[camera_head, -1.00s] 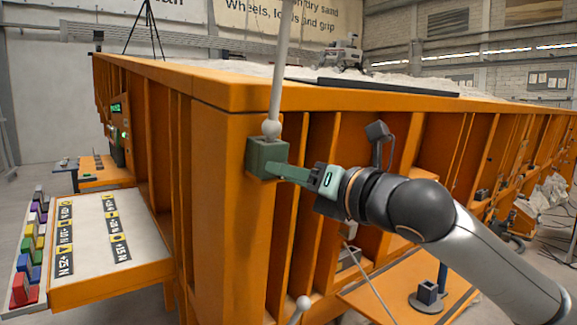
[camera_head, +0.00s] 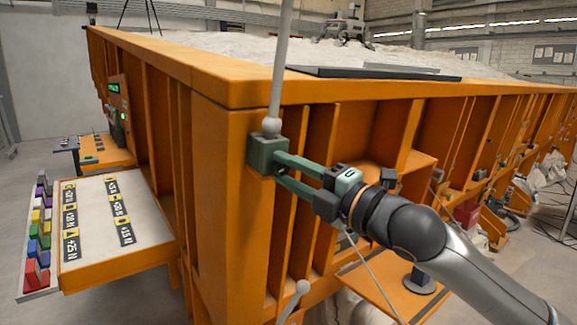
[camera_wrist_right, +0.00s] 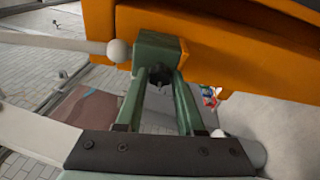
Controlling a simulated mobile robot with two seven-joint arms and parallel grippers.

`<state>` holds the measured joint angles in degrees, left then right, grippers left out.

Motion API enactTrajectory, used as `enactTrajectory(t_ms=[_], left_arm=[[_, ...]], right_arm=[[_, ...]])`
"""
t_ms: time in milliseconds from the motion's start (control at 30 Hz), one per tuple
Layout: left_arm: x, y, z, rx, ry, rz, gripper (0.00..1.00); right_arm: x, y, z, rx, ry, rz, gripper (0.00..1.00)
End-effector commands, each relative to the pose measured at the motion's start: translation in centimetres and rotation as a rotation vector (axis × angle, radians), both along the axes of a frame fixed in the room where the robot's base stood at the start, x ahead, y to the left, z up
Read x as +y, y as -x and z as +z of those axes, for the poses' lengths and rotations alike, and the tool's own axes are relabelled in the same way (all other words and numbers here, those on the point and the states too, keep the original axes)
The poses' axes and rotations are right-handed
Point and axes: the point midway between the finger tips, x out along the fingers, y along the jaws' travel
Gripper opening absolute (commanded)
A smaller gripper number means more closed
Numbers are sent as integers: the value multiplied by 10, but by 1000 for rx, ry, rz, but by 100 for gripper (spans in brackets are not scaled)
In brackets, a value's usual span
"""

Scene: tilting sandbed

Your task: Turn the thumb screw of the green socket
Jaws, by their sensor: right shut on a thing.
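The green socket (camera_head: 262,155) is a block on the corner post of the orange sandbed frame. A grey rod (camera_head: 280,70) with a ball end (camera_head: 271,126) sits at its top. My right gripper (camera_head: 283,167) reaches it from the right, its two green fingers against the socket's side. In the right wrist view the socket (camera_wrist_right: 158,46) is at the top middle, and the dark thumb screw (camera_wrist_right: 160,74) lies between the fingertips, which are shut on it. The screw is partly hidden by the fingers. My left gripper is not in view.
A tray (camera_head: 125,257) with labelled weight spots and several coloured blocks (camera_head: 38,240) juts out at left. The sandbed's orange rim (camera_head: 215,88) runs above the socket, with orange ribs beside my arm.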

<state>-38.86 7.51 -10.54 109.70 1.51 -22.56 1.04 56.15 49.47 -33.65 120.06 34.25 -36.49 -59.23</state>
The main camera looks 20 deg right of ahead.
Motion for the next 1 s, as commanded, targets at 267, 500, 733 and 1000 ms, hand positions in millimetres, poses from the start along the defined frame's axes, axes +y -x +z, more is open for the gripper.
enactTrajectory(t_ms=[267,500,733,1000], left_arm=[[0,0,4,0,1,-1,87],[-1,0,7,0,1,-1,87],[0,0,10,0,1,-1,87],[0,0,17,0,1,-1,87]], right_arm=[[0,0,-1,92,-247,45,0],[0,0,0,168,-459,85,0],[0,0,0,241,-662,122,0],[0,0,0,329,-900,167,0]])
